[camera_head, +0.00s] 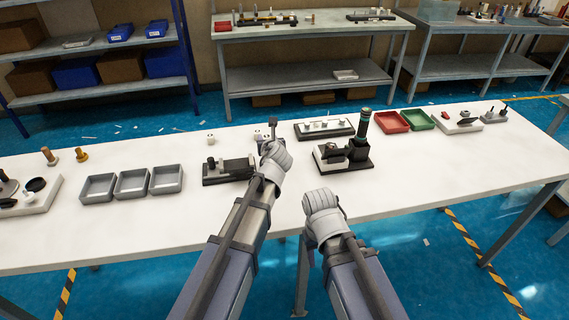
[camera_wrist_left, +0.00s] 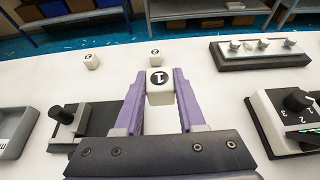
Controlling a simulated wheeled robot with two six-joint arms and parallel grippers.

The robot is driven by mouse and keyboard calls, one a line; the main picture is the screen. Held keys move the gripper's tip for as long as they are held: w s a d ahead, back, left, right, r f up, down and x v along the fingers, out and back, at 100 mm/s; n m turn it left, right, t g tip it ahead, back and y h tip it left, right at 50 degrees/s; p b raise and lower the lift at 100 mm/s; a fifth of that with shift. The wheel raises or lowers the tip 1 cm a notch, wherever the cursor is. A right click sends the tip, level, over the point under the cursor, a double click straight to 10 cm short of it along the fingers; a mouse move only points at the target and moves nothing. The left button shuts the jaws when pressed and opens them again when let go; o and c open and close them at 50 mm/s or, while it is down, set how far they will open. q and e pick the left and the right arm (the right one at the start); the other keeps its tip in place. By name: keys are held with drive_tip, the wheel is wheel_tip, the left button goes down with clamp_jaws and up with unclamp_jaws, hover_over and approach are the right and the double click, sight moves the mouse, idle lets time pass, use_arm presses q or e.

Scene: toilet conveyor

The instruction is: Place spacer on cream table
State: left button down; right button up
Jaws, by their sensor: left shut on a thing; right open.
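In the head view my left gripper (camera_head: 266,140) is over the middle of the long cream-white table (camera_head: 240,211). The hand partly hides the held cube there. Two similar white cubes (camera_head: 210,138) (camera_head: 258,134) rest on the table beyond it; the wrist view shows them too (camera_wrist_left: 91,61) (camera_wrist_left: 155,57). I cannot tell whether the held cube touches the table. My right gripper (camera_head: 321,198) is open, over the table's near edge; its fingertips are hard to make out.
A dark fixture (camera_head: 228,170) is left of my left gripper, with three grey trays (camera_head: 132,183) farther left. A black device (camera_head: 345,153) with a tall cylinder and a dark rack (camera_head: 323,129) stand right. Red (camera_head: 390,121) and green (camera_head: 419,119) trays lie beyond.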

use_arm(q)
drive_tip(key=shift+f+b, duration=4.8)
drive_tip(key=shift+f, duration=0.25)
drive_tip(key=shift+r, duration=0.15)
drive_tip(key=c, duration=0.5)
unclamp_jaws()
